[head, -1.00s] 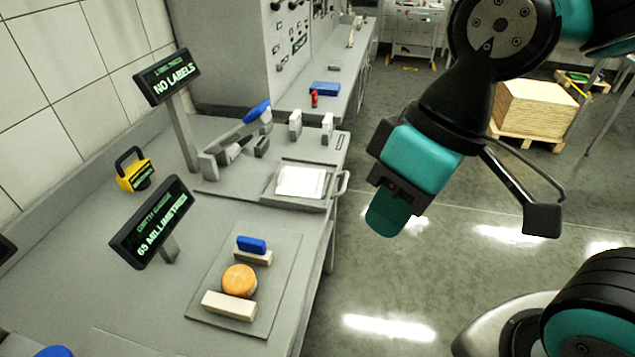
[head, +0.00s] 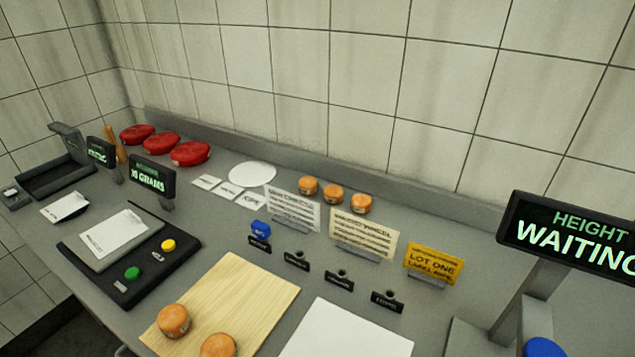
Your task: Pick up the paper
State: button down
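Several paper-like things show, and I cannot tell which one the task means. A printed white sheet (head: 114,233) lies on the dark scale at the left. A smaller printed slip (head: 66,206) lies on the bench farther left. A white sheet or board (head: 345,332) lies at the front edge of the view, partly cut off. A white round sheet (head: 251,174) lies near the wall, with small white cards (head: 226,189) beside it. My gripper is not in view.
The scale (head: 172,262) has green and yellow buttons. Orange cheese wheels stand on a wooden board (head: 240,290) and by the wall. Red wheels (head: 190,153) lie at the back left. Upright signs (head: 363,236), black tags and the height display (head: 570,235) crowd the middle and right.

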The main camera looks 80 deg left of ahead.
aim_at(118, 230)
jog(key=u, duration=3.6)
